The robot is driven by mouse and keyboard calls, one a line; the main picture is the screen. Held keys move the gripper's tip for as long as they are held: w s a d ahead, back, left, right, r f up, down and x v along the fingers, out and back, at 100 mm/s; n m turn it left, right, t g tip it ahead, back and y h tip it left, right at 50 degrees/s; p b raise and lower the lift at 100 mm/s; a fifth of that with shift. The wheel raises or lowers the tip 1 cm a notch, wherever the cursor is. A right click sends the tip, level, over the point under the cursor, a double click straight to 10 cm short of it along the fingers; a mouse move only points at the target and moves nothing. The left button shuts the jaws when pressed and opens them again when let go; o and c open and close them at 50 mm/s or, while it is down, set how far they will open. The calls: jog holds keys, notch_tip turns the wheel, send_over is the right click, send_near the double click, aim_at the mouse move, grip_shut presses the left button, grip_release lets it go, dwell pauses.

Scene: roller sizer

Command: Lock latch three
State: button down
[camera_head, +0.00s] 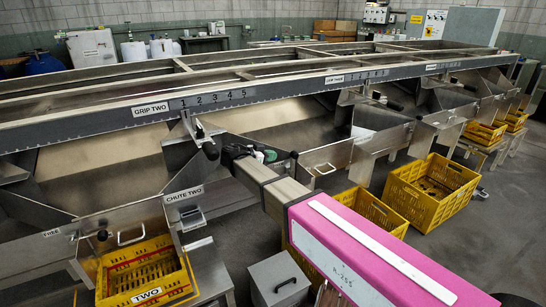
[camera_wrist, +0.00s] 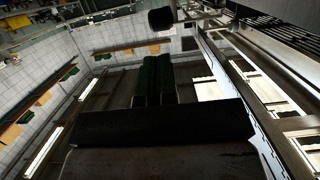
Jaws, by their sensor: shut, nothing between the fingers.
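My arm reaches in from the lower right in the head view. My dark gripper (camera_head: 228,153) is at its end, beside a black round knob (camera_head: 211,150) on the sizer's front post. In the wrist view my gripper (camera_wrist: 158,60) shows two dark green fingers together, with nothing between them. A black knob (camera_wrist: 161,19) shows just beyond the fingertips, apart from them in the picture. A label ending in THREE (camera_head: 50,233) is at the lower left, partly legible. I cannot tell which fitting is latch three or whether it is locked.
The long metal sizer (camera_head: 290,85) fills the background, with a GRIP TWO label (camera_head: 151,109) and a CHUTE TWO label (camera_head: 183,194). A yellow crate marked TWO (camera_head: 146,296) stands at the lower left, a grey bin (camera_head: 279,283) below my arm, and another yellow crate (camera_head: 432,215) at right.

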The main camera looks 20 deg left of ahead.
aim_at(293, 153)
jog(key=x, duration=0.7)
jog(key=shift+w+d, duration=0.25)
jog(key=shift+w, duration=0.1)
jog(key=shift+w+d+r+g+y, duration=0.25)
jog(key=shift+w+d+g+y, duration=0.3)
jog(key=shift+w+g, duration=0.2)
jog(key=w+d+f+g+y, duration=0.1)
jog(key=w+d+g+y, duration=0.1)
jog(key=g, duration=0.1)
jog(key=w+d+f+g+y, duration=0.1)
jog(key=w+d+g+y, duration=0.1)
jog(key=w+g+y, duration=0.1)
jog(key=w+d+f+g+y, duration=0.1)
jog(key=w+d+g+y, duration=0.1)
jog(key=w+g, duration=0.1)
jog(key=shift+w+d+f+y, duration=0.25)
jog(key=shift+d+f, duration=0.1)
jog(key=shift+w+d+f+g+y, duration=0.2)
jog(key=shift+f+g+y, duration=0.1)
jog(key=shift+f+g, duration=0.15)
jog(key=shift+w+d+f+g+y, duration=0.2)
jog(key=shift+w+f+g+y, duration=0.1)
jog(key=shift+f, duration=0.1)
jog(key=shift+w+d+f, duration=0.15)
jog(key=shift+f, duration=0.5)
jog(key=shift+w+d+f, duration=0.15)
jog(key=shift+d+f, duration=0.05)
jog(key=shift+f, duration=0.45)
jog(key=shift+d+f, duration=0.1)
jog(key=shift+f, duration=0.05)
